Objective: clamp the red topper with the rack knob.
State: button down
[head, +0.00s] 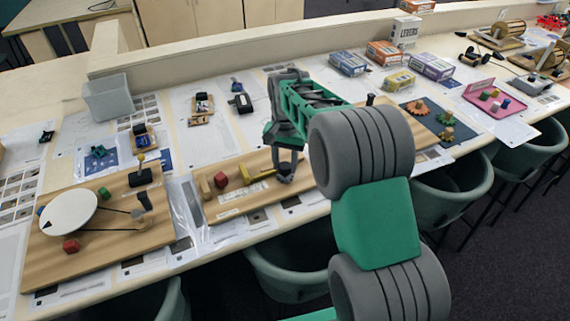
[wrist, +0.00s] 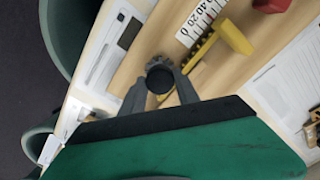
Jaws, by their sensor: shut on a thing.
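The red topper (head: 221,181) stands on the wooden rack board (head: 232,207), between a yellow end block (head: 205,189) and the yellow rack's upright jaw (head: 244,174). In the wrist view the red topper (wrist: 271,4) is cut off at the top edge. A gap shows between it and the yellow rack jaw (wrist: 236,37). The toothed rack runs from the jaw toward the dark round rack knob (wrist: 160,77). My gripper (head: 285,177) is low over the board's right part. In the wrist view my gripper (wrist: 160,88) is shut around the knob. In the head view the fingers hide the knob.
A wooden board with a white disc (head: 68,212) and small cubes lies to the left. A printed scale (wrist: 202,22) lies beside the rack. A grey bin (head: 107,97) and several boxes (head: 348,63) stand farther back. Stools (head: 290,270) line the table's front edge.

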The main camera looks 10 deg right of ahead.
aim_at(285, 165)
jog(key=n, duration=0.5)
jog(key=shift+n+b, duration=0.3)
jog(key=n, duration=1.2)
jog(key=shift+n+b, duration=0.3)
jog(key=shift+b, duration=0.05)
jog(key=n, duration=0.5)
jog(key=shift+n, duration=0.3)
jog(key=c, duration=0.9)
grip_release()
notch_tip(285, 165, up, 8)
jog(key=shift+f+b, duration=0.1)
jog(key=shift+b, duration=0.5)
